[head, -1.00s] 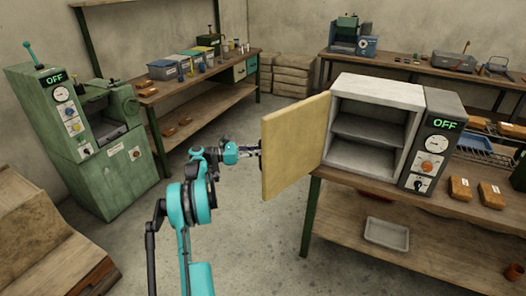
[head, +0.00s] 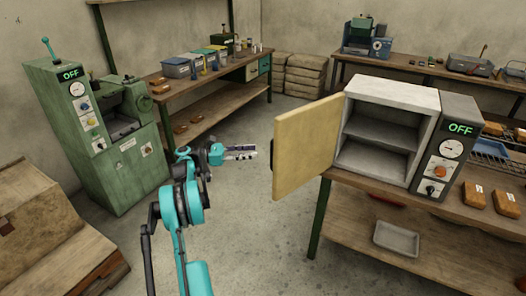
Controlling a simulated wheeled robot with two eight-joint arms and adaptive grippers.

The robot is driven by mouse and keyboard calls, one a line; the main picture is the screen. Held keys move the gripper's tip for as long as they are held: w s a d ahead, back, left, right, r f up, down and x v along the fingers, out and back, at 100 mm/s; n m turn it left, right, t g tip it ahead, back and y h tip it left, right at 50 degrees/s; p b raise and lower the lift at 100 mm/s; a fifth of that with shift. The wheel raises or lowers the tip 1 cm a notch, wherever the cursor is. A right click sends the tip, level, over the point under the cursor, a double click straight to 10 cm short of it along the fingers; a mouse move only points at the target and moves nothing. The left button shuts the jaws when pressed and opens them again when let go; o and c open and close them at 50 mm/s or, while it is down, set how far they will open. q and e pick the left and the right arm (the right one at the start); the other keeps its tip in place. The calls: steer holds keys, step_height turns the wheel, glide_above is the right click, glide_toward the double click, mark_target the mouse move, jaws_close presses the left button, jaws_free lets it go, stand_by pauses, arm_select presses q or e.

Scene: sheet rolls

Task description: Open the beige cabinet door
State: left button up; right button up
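The beige cabinet door (head: 308,146) stands wide open, swung out to the left of the cabinet (head: 392,92). The inside of the cabinet shows one grey shelf (head: 378,132) and looks empty. A dark handle (head: 273,166) shows at the door's free left edge. My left gripper (head: 250,152) is left of the door, apart from the handle, with a clear gap between them. Its fingers point right toward the door and look parted, with nothing between them. My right gripper is not in view.
The cabinet stands on a wooden table (head: 350,184) beside a control panel reading OFF (head: 452,145). Orange-brown blocks (head: 475,195) lie to its right. A green machine (head: 105,140) and a workbench (head: 190,90) stand at the left. The floor (head: 240,215) around my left arm is clear.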

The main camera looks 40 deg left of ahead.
arm_select(q)
steer(key=shift+v, duration=1.55)
